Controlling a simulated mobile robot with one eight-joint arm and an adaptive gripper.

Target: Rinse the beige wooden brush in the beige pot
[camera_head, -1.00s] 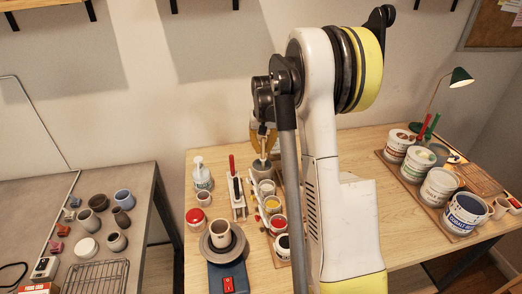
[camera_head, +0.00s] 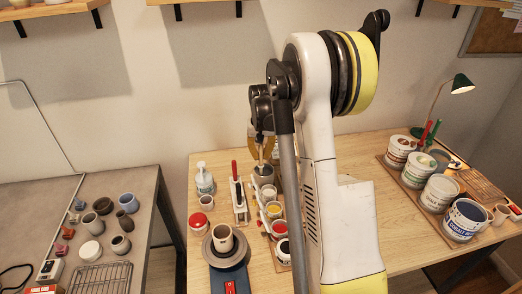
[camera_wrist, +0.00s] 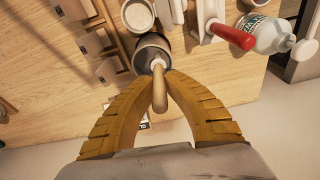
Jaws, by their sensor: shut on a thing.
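My gripper (camera_wrist: 160,78) has yellow-orange fingers, shut on the beige wooden brush (camera_wrist: 159,96). The brush's rounded handle end points toward the wrist camera, and its pale lower part points into the mouth of a round pot (camera_wrist: 141,43) with a dark inside. The gripper (camera_head: 261,150) is above this pot in the head view, where the greyish-beige pot (camera_head: 262,173) stands toward the back of the wooden table. The brush's bristles are hidden, so I cannot tell how deep they sit or whether they touch the pot.
Paint jars (camera_head: 274,210) stand in front of the pot. A red-handled tool (camera_head: 235,172) and a white bottle (camera_head: 204,180) are at left. A pottery wheel (camera_head: 224,246) with a cup is in front. Large paint buckets (camera_head: 440,192) stand at right. My arm blocks the middle.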

